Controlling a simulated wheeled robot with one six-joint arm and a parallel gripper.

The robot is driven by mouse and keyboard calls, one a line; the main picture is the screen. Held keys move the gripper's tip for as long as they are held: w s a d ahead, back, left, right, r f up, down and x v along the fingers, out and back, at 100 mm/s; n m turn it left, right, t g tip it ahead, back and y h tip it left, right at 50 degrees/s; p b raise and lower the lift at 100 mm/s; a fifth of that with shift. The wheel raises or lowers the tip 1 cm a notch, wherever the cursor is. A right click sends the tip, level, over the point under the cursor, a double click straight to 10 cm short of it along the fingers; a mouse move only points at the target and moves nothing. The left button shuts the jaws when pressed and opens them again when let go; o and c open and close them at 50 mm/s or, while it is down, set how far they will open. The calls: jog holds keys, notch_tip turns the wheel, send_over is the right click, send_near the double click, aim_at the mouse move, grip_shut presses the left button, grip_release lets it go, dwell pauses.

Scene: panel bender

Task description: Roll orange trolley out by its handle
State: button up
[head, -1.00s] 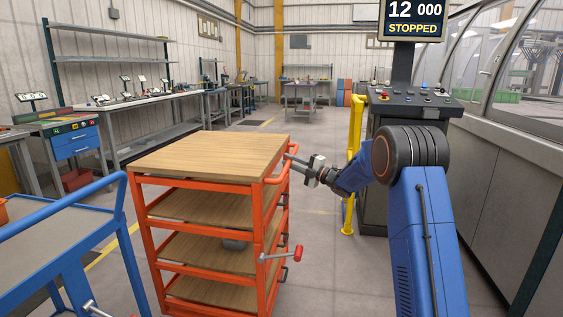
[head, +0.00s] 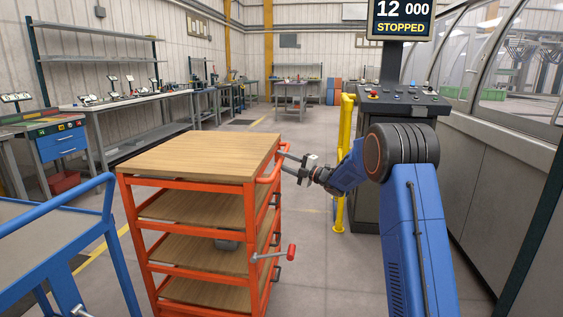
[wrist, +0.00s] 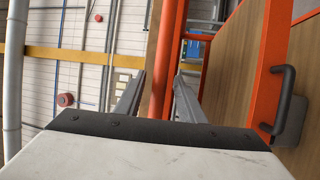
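The orange trolley (head: 149,268) stands upright on the floor in the head view, with wooden shelves and a wooden top. Its orange handle (head: 274,165) sticks out at the upper right side. My gripper (head: 281,164) is at this handle, coming from the right. In the wrist view the handle bar (wrist: 163,75) runs between the two fingers of my gripper (wrist: 158,78). The fingers are apart, with a gap beside the bar at the left finger. Contact with the right finger cannot be told.
A blue cart (head: 108,215) stands close to the trolley's left. A yellow post (head: 344,150) and the control console (head: 405,106) stand to the right. Workbenches (head: 135,97) line the left wall. The floor behind the trolley is clear.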

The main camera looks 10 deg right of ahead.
jog(key=v, duration=1.7)
jog(key=shift+f, duration=0.1)
jog(key=shift+a, duration=0.1)
jog(key=s+d+r+m+t+h, duration=0.1)
jog(key=s+r+m+t+h, duration=0.2)
jog(key=r+m+h, duration=0.55)
jog(key=s+d+m+g+h, duration=0.2)
jog(key=s+m+h, duration=0.55)
jog(key=s, duration=0.55)
jog(key=s+a+f+m+g, duration=0.2)
jog(key=s+f, duration=0.3)
jog(key=s, duration=0.9)
jog(key=s+a+f+m+g+y, duration=0.1)
jog(key=s+a+f+m+g, duration=0.2)
jog(key=s, duration=1.1)
jog(key=s+a+f+m+g, duration=0.2)
jog(key=s+f+m+g, duration=0.2)
jog(key=s, duration=1)
notch_tip(320, 180, down, 3)
jog(key=shift+a+r+m+g, duration=0.1)
jog(key=shift+a+m+g, duration=0.25)
jog(key=shift+m, duration=0.45)
